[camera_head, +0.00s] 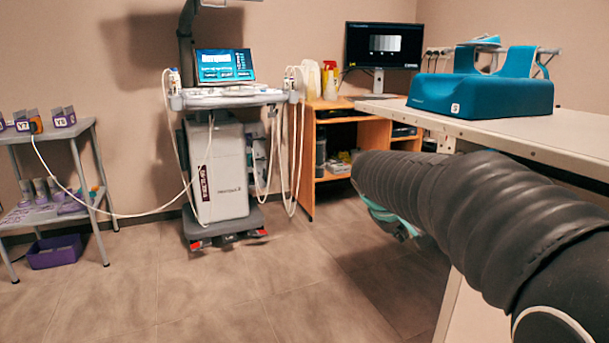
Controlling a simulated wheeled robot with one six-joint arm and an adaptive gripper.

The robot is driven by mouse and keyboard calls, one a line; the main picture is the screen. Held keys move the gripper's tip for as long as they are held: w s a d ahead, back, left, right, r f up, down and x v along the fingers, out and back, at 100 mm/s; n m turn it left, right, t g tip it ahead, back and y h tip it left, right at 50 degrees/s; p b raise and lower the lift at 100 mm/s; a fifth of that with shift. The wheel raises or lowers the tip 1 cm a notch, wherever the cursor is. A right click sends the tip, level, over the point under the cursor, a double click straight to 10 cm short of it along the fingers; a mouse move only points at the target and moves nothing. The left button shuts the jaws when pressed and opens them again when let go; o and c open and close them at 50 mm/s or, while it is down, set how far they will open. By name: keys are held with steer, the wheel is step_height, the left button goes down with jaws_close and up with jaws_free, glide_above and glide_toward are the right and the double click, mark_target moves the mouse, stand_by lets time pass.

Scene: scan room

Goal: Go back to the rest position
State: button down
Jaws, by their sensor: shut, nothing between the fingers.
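My arm, in a black ribbed sleeve, reaches in from the lower right of the head view toward the middle, beside the scan table (575,128). A small teal and grey part (392,222) shows below the far end of the sleeve.
A teal padded support (480,96) sits on the table. An ultrasound cart (220,172) with a lit screen stands at the back. A wooden desk (372,135) bears a monitor (382,46). A grey shelf (85,165) stands left. The middle floor is clear.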

steer(key=s+a+m+y+p, duration=0.1)
steer(key=s+a+p, duration=0.1)
steer(key=s, duration=0.7)
steer(key=s+a+r+m+y+p, duration=0.1)
steer(key=s+p, duration=0.3)
steer(key=s, duration=0.6)
steer(key=s+a+r+m+y+p, duration=0.1)
steer(key=s+a+m+y+p, duration=0.1)
steer(key=s, duration=0.8)
steer(key=shift+s+a+m+y+p, duration=0.15)
steer(key=shift+a+m+y+p, duration=0.15)
steer(key=shift+a+y+p, duration=0.35)
steer(key=shift+s+a+r, duration=0.1)
